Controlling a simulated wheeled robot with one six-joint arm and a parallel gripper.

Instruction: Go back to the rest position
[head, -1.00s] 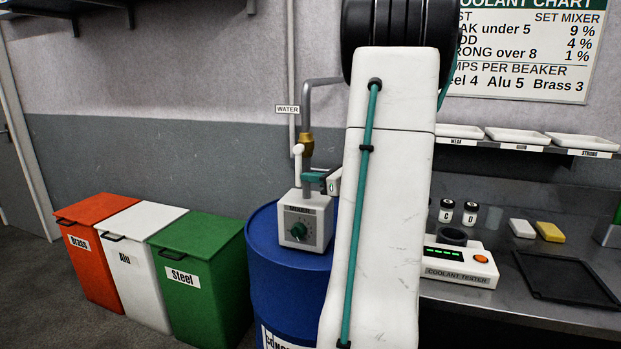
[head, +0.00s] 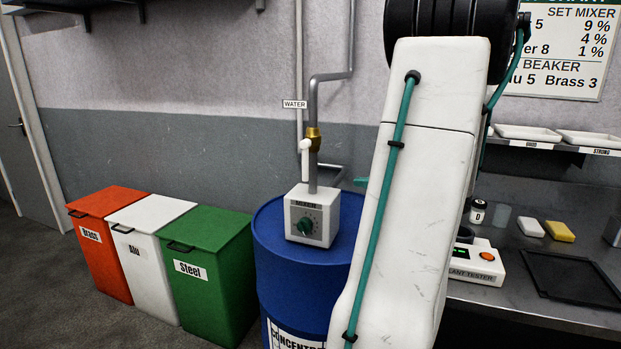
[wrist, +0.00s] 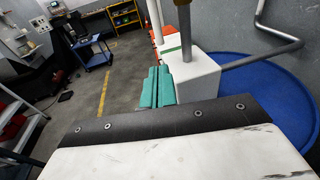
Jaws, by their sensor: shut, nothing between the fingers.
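My gripper (wrist: 156,88) shows in the wrist view with its teal fingers shut together and nothing between them. It is beside the white mixer box (wrist: 194,76), close to it; I cannot tell if they touch. In the head view my arm's white link hides most of the gripper, and only a small teal piece shows at its left edge. There the mixer (head: 312,214), with its green knob, sits on the blue concentrate drum (head: 285,270).
The water pipe (head: 314,95) with a brass valve rises above the mixer. Red, white and green bins (head: 208,262) stand left of the drum. At right, the bench holds a coolant tester (head: 484,268), a jar (head: 477,213), sponges and a black tray (head: 570,278). A shelf with trays is above.

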